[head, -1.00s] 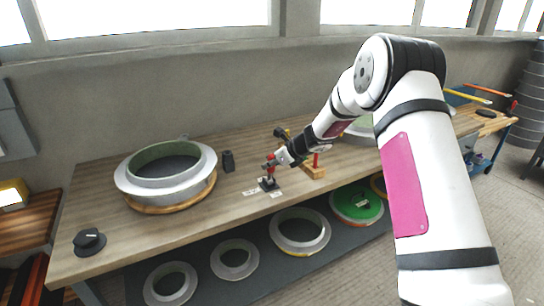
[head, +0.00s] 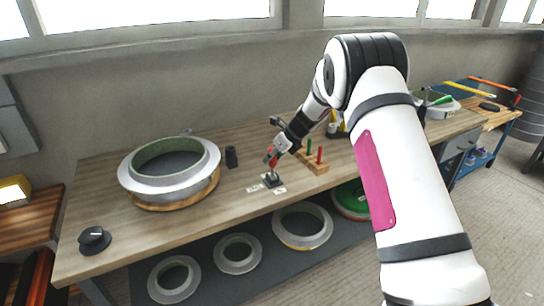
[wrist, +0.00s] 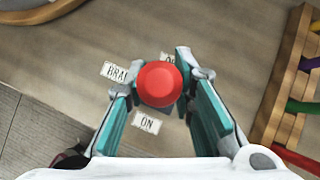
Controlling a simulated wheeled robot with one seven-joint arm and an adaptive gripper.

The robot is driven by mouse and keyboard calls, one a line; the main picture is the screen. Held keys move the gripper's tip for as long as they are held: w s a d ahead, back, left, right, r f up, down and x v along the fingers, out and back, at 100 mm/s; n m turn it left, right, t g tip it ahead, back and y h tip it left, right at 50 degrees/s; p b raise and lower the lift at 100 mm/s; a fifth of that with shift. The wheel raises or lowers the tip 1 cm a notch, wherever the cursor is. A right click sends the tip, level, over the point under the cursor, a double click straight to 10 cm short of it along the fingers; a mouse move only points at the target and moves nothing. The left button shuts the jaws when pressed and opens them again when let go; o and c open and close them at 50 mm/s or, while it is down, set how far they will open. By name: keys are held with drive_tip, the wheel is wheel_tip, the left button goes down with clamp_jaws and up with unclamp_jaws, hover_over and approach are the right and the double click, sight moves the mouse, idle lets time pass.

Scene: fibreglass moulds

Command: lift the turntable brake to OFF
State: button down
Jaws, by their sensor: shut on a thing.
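The turntable brake is a small lever with a round red knob (wrist: 160,83) on a black base (head: 271,180) at the bench's front edge. My gripper (head: 273,157) reaches down to the lever from the upper right. In the wrist view its teal fingers (wrist: 158,88) stand on either side of the red knob, shut on the brake lever. White labels lie around it: a partly covered BRAKE label (wrist: 115,71), an ON label (wrist: 146,123), and one behind the right finger that is mostly hidden. The knob hides the lever's shaft, so its exact tilt is unclear.
A wooden rack (head: 313,162) with coloured handles stands close at the right. Ring moulds (head: 302,226) lie on the lower shelf.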

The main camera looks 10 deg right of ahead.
drive_tip(key=shift+a, duration=0.1)
drive_tip(key=c, duration=1.3)
unclamp_jaws()
drive_tip(key=shift+w, duration=0.1)
drive_tip(key=shift+c, duration=0.2)
drive_tip(key=shift+r, duration=0.1)
drive_tip(key=v, duration=1.2)
